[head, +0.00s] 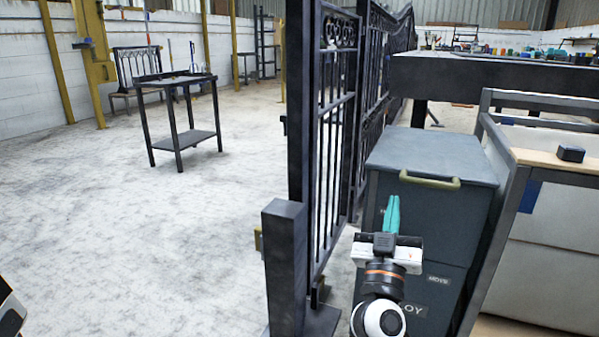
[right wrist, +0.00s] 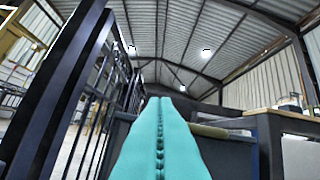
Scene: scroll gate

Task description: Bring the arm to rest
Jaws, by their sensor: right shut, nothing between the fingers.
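My right gripper (head: 391,214) has teal fingers and shows at the lower right of the head view, in front of the dark grey bin. Its fingers are shut together with nothing between them and point upward and away from me. In the right wrist view the teal fingers (right wrist: 158,140) meet along a seam in the middle of the picture. My left gripper is not in view; only a dark piece of my own body shows at the lower left corner of the head view.
A black iron gate (head: 335,130) and a short dark post (head: 285,265) stand left of my right gripper. A dark grey bin (head: 432,160) with a pale green handle is behind it. A wheeled-looking frame (head: 515,200) stands right. The floor (head: 130,240) at left is clear around a small black table (head: 180,115).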

